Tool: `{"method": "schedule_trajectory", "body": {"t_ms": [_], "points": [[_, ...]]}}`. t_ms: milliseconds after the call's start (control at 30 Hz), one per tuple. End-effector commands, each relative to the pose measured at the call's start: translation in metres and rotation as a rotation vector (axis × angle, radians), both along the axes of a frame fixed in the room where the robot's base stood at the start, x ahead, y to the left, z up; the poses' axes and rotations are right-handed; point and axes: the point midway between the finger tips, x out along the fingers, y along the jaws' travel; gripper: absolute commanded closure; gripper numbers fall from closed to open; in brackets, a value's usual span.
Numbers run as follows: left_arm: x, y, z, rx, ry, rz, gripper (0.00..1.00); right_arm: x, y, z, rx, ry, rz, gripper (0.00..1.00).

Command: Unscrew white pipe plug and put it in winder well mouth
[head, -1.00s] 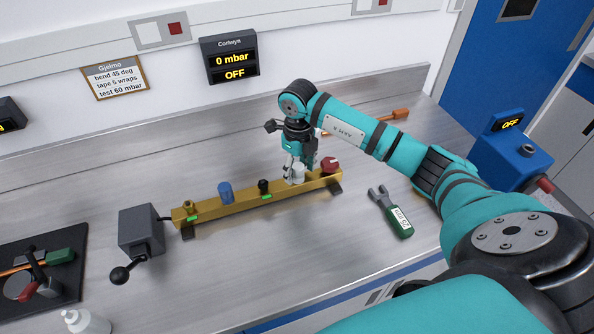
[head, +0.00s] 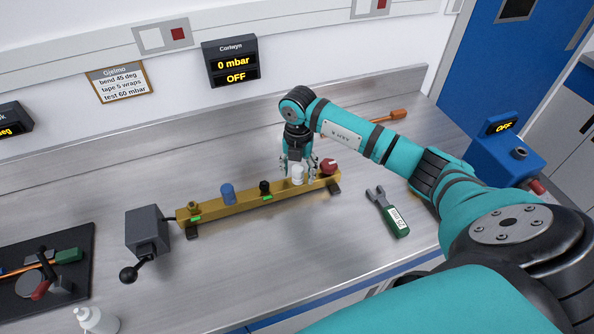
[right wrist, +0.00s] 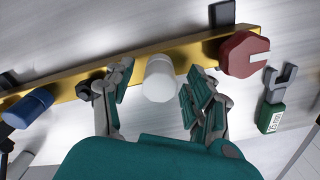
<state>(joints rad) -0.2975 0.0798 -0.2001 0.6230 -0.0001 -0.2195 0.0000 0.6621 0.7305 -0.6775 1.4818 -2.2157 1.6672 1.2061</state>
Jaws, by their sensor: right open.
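The white plug (head: 297,175) stands upright on the long brass-coloured bar (head: 235,197), towards its right end. My right gripper (head: 298,166) is open above it, with its fingers apart. In the right wrist view the white plug (right wrist: 159,78) sits between the spread fingers (right wrist: 157,88), with a gap on both sides. A grey box with a black-knobbed crank (head: 147,231) stands at the bar's left end and looks like the winder. I cannot tell for sure which opening is its well mouth. My left gripper is not in view.
A red knob (head: 328,166) stands close right of the plug. A black cap (head: 264,188), a blue plug (head: 228,194) and a brass fitting (head: 193,207) stand on the bar to the left. A green-handled wrench (head: 393,217) lies to the right.

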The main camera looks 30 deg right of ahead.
Motion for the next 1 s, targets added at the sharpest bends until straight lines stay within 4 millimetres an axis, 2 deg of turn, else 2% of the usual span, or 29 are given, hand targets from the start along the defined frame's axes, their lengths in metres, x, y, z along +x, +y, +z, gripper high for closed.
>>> {"method": "schedule_trajectory", "body": {"t_ms": [167, 400, 567, 667, 867, 1000], "points": [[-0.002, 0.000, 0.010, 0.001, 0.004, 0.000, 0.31, 0.000, 0.000, 0.003, 0.000, 0.001, -0.144, 0.44], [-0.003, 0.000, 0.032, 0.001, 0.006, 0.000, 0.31, 0.000, 0.001, 0.005, 0.001, 0.002, -0.589, 0.44], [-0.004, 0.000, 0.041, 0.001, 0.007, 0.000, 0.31, 0.000, 0.001, 0.003, 0.000, 0.002, -0.815, 0.44], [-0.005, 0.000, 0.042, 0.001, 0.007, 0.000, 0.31, 0.000, 0.001, 0.001, 0.000, 0.000, -0.869, 0.44], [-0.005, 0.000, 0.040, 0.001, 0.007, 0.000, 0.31, 0.000, 0.001, 0.000, 0.000, 0.000, -0.872, 0.44], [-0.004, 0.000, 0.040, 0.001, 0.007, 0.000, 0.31, 0.000, 0.000, 0.000, 0.000, 0.000, -0.871, 0.61]]}}
